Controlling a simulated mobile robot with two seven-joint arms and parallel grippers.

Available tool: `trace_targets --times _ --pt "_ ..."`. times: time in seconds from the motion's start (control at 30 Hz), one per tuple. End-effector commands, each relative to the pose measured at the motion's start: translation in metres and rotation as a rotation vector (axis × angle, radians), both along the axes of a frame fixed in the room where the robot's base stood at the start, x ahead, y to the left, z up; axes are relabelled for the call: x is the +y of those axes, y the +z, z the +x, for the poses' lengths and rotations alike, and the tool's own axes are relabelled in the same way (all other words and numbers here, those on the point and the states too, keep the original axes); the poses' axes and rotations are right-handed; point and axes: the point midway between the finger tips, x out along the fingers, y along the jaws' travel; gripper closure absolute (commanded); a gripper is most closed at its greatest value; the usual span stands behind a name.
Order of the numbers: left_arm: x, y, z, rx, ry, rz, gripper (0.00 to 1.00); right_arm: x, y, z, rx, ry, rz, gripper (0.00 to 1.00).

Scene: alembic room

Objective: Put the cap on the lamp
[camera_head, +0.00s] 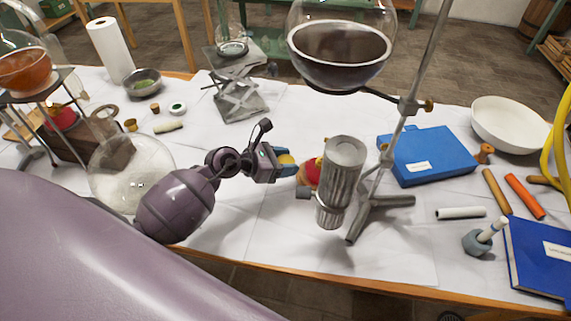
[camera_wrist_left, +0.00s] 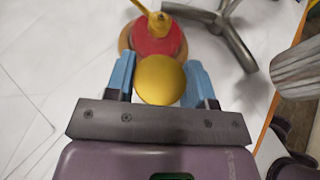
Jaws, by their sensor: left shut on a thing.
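My left gripper (camera_head: 283,163) is shut on a round, gold-yellow cap (camera_wrist_left: 160,80), held between its blue fingertips. The fingertips show on both sides of the cap in the left wrist view (camera_wrist_left: 160,85). The lamp (camera_wrist_left: 158,38) has a red body with a yellow top piece and sits just beyond the cap in that view. In the head view the red lamp (camera_head: 311,172) is right of the gripper and partly hidden behind a grey metal cylinder. The cap looks apart from the lamp's top piece. My right gripper is not in view.
The grey metal cylinder (camera_head: 345,165) stands close right of the lamp. A metal stand (camera_head: 385,200) carries a flask of dark liquid (camera_head: 340,45) above. A blue box (camera_head: 430,153) is to the right. A round glass vessel (camera_head: 130,170) is left of my arm. The white tabletop in front is mostly clear.

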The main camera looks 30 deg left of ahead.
Motion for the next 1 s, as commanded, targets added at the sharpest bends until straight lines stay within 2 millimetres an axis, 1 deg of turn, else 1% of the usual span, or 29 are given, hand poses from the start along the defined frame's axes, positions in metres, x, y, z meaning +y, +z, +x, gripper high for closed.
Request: trace_targets --times 0.3,0.43,0.67,1.0 --pt "-0.014 0.0 0.015 -0.001 -0.001 -0.002 0.74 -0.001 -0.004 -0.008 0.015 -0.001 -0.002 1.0" --pt "-0.019 0.0 0.022 -0.001 -0.001 -0.001 0.74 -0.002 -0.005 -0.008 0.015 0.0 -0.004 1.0" --pt "-0.029 0.0 0.033 -0.001 -0.001 -0.002 0.74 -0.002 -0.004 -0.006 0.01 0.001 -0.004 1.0" --pt "-0.043 0.001 0.05 -0.001 -0.001 -0.001 0.74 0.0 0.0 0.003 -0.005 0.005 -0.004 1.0"
